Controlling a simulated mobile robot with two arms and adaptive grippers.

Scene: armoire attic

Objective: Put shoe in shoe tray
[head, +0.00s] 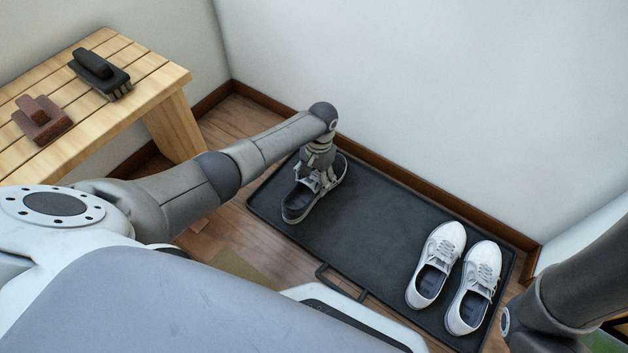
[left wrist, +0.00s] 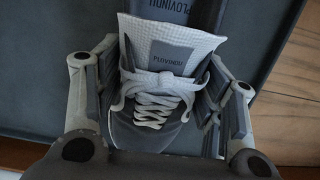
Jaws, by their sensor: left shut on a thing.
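A dark grey shoe (head: 296,207) with white laces is at the left end of the black shoe tray (head: 370,229) on the floor. My left gripper (head: 318,178) reaches down over it, with its fingers on either side of the laces and tongue. In the left wrist view the left gripper (left wrist: 160,95) is shut on the grey shoe (left wrist: 150,125), whose tongue stands up between the fingers. Whether the sole touches the tray is hard to tell. A pair of white shoes, one (head: 437,262) beside the other (head: 474,288), stands at the tray's right end.
A slatted wooden bench (head: 75,75) at the left holds a dark brush (head: 101,73) and a brown brush (head: 42,120). Walls stand close behind and right of the tray. Its middle is clear. My right arm shows at the right edge.

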